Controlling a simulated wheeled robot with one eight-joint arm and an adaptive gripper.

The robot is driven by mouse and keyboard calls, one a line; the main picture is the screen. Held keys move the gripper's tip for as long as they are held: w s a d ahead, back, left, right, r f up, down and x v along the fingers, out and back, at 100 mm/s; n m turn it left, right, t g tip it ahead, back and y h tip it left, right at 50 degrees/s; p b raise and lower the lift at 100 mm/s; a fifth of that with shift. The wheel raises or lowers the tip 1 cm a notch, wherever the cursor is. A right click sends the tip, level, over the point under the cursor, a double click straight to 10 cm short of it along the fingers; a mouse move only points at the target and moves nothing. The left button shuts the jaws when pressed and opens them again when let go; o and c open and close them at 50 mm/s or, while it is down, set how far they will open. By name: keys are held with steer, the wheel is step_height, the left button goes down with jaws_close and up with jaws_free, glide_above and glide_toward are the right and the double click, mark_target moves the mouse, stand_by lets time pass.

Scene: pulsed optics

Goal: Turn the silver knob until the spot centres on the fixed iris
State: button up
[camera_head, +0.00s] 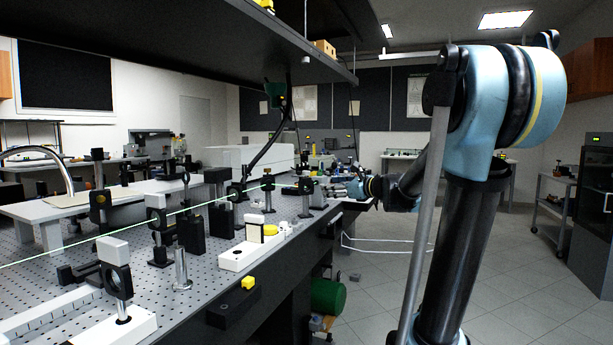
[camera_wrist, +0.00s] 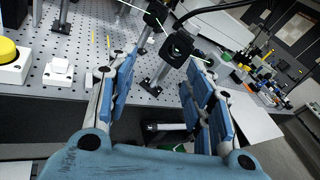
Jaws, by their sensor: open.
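In the wrist view my gripper (camera_wrist: 160,68) is open and empty, its blue-padded fingers spread apart. Just beyond the fingertips, a black optic mount (camera_wrist: 178,48) stands on a post above the perforated table, with a second black mount (camera_wrist: 156,14) behind it. In the head view my gripper (camera_head: 358,188) is small, at the far right end of the optical table (camera_head: 205,268). A thin green beam (camera_head: 130,231) runs along the table past several black mounts. I cannot make out the silver knob, the spot or the fixed iris for certain in either view.
A large yellow button (camera_wrist: 8,48) on a white box lies left of my gripper in the wrist view. An overhead shelf (camera_head: 200,40) spans the table. Floor right of the table is mostly clear.

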mark_target(309, 172)
steer(key=w+r+m+t, duration=0.2)
steer(key=w+r+m, duration=0.1)
steer(key=w+m, duration=0.15)
steer(key=shift+n, duration=0.25)
steer(key=x, duration=1.6)
steer(key=shift+w+f, duration=0.15)
steer(key=shift+w, duration=0.25)
steer(key=c, duration=1.1)
